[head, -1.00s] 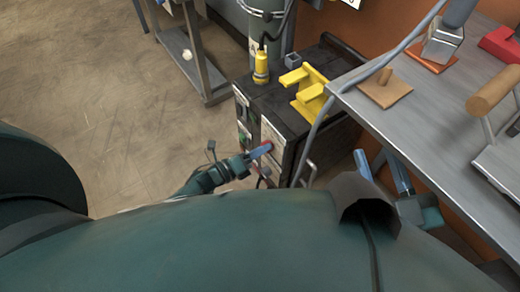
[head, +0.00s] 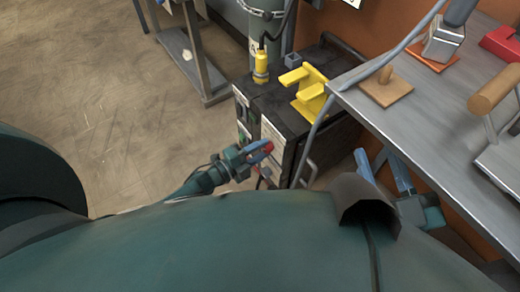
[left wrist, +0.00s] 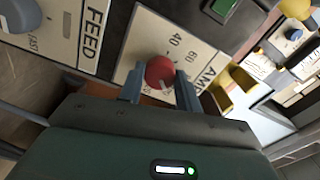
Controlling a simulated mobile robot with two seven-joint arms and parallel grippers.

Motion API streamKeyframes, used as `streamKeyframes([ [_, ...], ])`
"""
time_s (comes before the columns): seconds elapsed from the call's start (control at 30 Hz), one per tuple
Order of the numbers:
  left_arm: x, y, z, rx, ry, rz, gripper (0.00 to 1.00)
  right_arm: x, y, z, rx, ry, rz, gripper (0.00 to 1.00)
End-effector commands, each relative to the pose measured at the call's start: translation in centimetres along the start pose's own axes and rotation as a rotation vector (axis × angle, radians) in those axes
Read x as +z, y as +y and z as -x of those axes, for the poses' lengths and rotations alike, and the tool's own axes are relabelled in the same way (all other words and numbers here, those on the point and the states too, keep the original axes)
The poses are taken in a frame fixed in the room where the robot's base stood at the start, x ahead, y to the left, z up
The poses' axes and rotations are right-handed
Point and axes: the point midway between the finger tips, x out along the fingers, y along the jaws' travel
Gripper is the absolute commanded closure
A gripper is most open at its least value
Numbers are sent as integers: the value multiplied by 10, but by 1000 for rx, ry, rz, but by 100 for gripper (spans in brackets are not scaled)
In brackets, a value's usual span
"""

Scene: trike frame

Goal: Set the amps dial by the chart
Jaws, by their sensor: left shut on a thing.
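The red amps dial (left wrist: 160,72) sits on a pale panel (left wrist: 140,38) printed with AMPS, 40 and 60. My left gripper (left wrist: 159,84) is shut on this dial, one blue finger on each side; a pale mark shows on the dial's lower part. In the head view the dial (head: 268,147) is on the front of the black welder (head: 300,118), with my left gripper (head: 262,152) at it. My right gripper (head: 380,160) has its blue fingers apart, empty, below the bench. I cannot make out a readable chart.
A FEED panel (left wrist: 93,25) with a grey knob (left wrist: 18,15) is beside the amps panel. A green switch (left wrist: 220,8) is near it. A yellow holder (head: 308,92) stands on the welder. The metal bench (head: 440,120) lies to the right. Floor at left is open.

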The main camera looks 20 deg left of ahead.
Motion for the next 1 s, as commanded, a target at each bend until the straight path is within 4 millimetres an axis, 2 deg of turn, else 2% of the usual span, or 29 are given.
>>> streamKeyframes([
  [1.0,0,1,1,2,-1,965,89,1,0,0,-1,-5,9,66],
])
